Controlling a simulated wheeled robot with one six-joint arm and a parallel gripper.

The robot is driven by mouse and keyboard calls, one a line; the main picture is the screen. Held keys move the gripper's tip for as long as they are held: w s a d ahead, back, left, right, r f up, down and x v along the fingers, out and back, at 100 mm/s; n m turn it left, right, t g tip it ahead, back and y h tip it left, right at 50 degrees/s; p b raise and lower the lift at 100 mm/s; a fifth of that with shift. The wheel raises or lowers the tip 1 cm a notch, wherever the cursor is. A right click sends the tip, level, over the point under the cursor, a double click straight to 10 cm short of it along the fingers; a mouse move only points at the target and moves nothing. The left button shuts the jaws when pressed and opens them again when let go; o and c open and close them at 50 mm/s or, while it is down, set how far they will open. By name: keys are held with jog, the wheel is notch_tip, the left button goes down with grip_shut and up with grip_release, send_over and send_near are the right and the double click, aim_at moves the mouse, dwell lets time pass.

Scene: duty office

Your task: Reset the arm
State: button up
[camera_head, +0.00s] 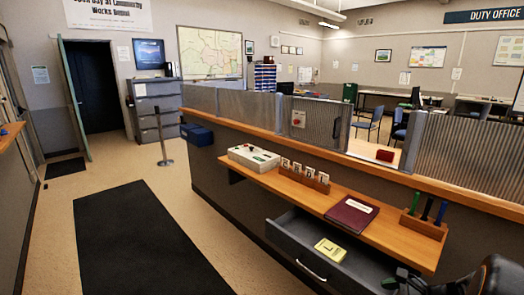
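My arm shows as dark, rounded links in the lower right corner. My gripper (402,281) appears low at the bottom edge, in front of the counter and just right of the open drawer (285,240). Its fingers are dark, small and partly cut off, so I cannot tell whether they are open or shut. A small dark green patch shows beside it; I cannot tell what it is. The drawer is pulled out and holds a yellow booklet (330,249) lying flat.
The wooden counter shelf (390,232) bears a white button box (253,157), a rack of numbered tags (304,176), a maroon book (351,214) and a wooden pen holder (423,226). A ribbed glass screen (312,122) stands behind. Clear floor with a black mat (140,240) lies left.

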jog(key=s+a+r+n+h+p, duration=0.1)
jog(key=s+a+r+n+h, duration=0.2)
jog(key=a+r+n, duration=0.2)
jog(key=s+a+r+n+g+h+p, duration=0.1)
jog(key=s+a+r+n+h, duration=0.3)
jog(key=a+n, duration=0.8)
jog(key=r+n, duration=0.1)
jog(key=n, duration=0.2)
jog(key=shift+r+n+g+h, duration=0.3)
jog(key=shift+n, duration=0.1)
